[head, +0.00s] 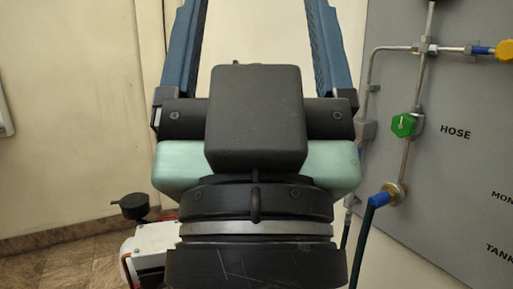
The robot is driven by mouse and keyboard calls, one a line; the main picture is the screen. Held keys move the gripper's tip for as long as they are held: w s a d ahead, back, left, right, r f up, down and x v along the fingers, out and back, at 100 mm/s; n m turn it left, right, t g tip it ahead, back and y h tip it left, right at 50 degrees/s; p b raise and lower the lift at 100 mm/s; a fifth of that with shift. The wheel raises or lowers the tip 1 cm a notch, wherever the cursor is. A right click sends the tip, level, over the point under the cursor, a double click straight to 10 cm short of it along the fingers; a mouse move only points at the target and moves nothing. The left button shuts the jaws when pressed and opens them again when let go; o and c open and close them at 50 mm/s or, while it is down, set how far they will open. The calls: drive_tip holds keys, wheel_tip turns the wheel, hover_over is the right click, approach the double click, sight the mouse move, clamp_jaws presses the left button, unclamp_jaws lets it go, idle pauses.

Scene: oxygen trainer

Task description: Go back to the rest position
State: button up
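My gripper (253,20) fills the middle of the head view, seen from behind. Its two blue fingers stand wide apart and point up and away, past the top edge of the picture. The fingertips are cut off. Nothing shows between the visible parts of the fingers except the pale wall. My gripper's dark body hides what lies directly behind it.
On the right is a grey panel (470,180) with metal pipes, a green knob (403,125) near the label HOSE, and a yellow knob (505,50). Wall and floor show at left.

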wheel_tip(320, 180, up, 19)
drive_tip(key=p, duration=1.6)
drive_tip(key=shift+f, duration=0.2)
drive_tip(key=shift+f, duration=0.1)
